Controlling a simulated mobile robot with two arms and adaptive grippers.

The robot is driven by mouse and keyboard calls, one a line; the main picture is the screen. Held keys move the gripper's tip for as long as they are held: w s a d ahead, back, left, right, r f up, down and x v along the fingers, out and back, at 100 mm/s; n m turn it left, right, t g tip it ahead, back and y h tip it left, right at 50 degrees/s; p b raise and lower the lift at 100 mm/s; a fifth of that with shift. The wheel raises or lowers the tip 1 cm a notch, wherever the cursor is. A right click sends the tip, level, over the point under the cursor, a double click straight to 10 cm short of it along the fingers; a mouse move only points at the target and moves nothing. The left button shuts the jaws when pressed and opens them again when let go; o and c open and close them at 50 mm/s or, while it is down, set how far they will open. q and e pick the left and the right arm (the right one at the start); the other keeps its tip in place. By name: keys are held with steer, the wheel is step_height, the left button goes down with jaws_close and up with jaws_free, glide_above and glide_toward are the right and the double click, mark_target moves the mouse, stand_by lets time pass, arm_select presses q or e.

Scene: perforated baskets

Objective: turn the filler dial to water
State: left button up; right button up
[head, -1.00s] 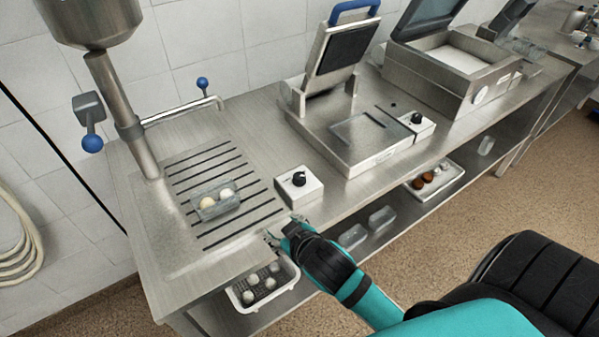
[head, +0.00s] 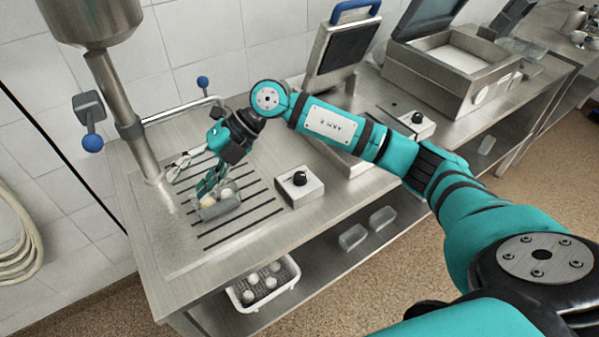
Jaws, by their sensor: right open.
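The filler dial is a black knob (head: 300,178) on a small white and steel box (head: 301,194) at the counter's front edge, right of the slotted drain. My right gripper (head: 188,183) is open above the drain, left of the dial box and apart from it. Its fingers are over and near a clear container (head: 219,207) holding pale round items; whether they touch it I cannot tell. The filler's steel hopper and pipe (head: 118,110) stand at the left. The dial's markings are too small to read. My left gripper is not in view.
A blue-knobbed lever (head: 92,142) and a thin spout (head: 178,109) are by the pipe. A press with an upright lid (head: 340,45) stands behind my right arm, with another black knob (head: 417,117) beside it. A white perforated basket (head: 263,284) is on the lower shelf.

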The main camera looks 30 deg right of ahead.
steer(key=w+d+m+h, duration=0.25)
steer(key=d+h, duration=0.35)
steer(key=d, duration=0.9)
steer(key=m+g+h, duration=0.1)
steer(key=m+h, duration=0.1)
steer(key=h, duration=0.3)
glide_toward(300, 175)
step_height(300, 175, down, 9)
steer(key=p, duration=0.4)
steer(key=shift+d+f+p, duration=0.15)
steer(key=shift+f+p, duration=0.05)
steer(key=shift+p, duration=0.15)
steer(key=shift+c, duration=0.2)
jaws_close()
steer(key=shift+n, duration=0.25)
